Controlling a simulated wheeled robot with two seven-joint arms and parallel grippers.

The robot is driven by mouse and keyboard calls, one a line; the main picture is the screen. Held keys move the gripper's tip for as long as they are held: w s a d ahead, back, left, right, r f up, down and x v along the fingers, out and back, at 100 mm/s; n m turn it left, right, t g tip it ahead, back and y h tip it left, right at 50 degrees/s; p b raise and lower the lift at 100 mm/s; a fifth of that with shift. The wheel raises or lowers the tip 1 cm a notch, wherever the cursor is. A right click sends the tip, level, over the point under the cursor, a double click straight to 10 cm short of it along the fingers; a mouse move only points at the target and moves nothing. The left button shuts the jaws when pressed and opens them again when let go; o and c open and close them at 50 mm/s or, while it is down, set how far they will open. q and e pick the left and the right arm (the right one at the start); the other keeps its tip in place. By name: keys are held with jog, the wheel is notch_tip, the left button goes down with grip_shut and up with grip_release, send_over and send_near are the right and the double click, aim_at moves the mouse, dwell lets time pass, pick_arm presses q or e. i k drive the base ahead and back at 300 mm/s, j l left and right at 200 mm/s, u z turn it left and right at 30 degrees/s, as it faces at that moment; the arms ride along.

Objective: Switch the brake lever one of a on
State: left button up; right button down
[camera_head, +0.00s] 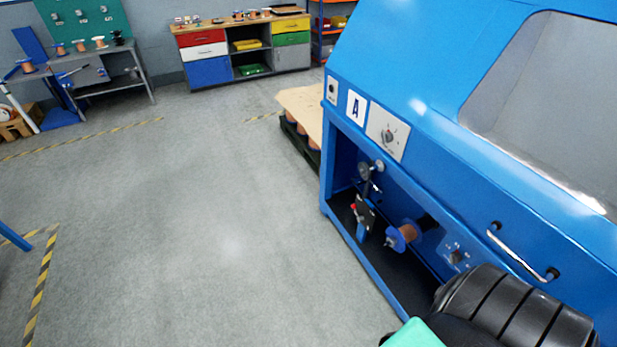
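A large blue machine (450,165) stands on the right, with a white label "A" (356,107) on its front. A grey panel with a rotary knob (388,135) is beside the label. Below is an open bay with a dark upright mechanism (363,213) that has a small red part. A spool (404,236) with a copper-coloured core and blue flange sits beside it. A small switch panel (456,256) is further right in the bay. I cannot tell which part is the brake lever or how it is set. Neither gripper is in view; a black arm part of mine shows at bottom right.
The grey floor (200,220) left of the machine is clear, with yellow-black tape lines (42,280). A pallet with a board (303,108) stands behind the machine. A drawer cabinet (243,50) and a workbench (100,70) are at the back. A metal handle (520,252) sticks out from the machine.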

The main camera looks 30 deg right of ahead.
aim_at(360, 219)
jog(key=i+j+z, duration=0.1)
jog(key=i+z, duration=0.25)
jog(key=i, duration=0.2)
jog(key=i+j+z, duration=0.35)
jog(key=i, duration=0.2)
jog(key=i+j+z, duration=0.35)
jog(key=i, duration=0.15)
jog(key=i+j+z, duration=0.75)
jog(key=j+z, duration=0.2)
jog(key=j, duration=0.15)
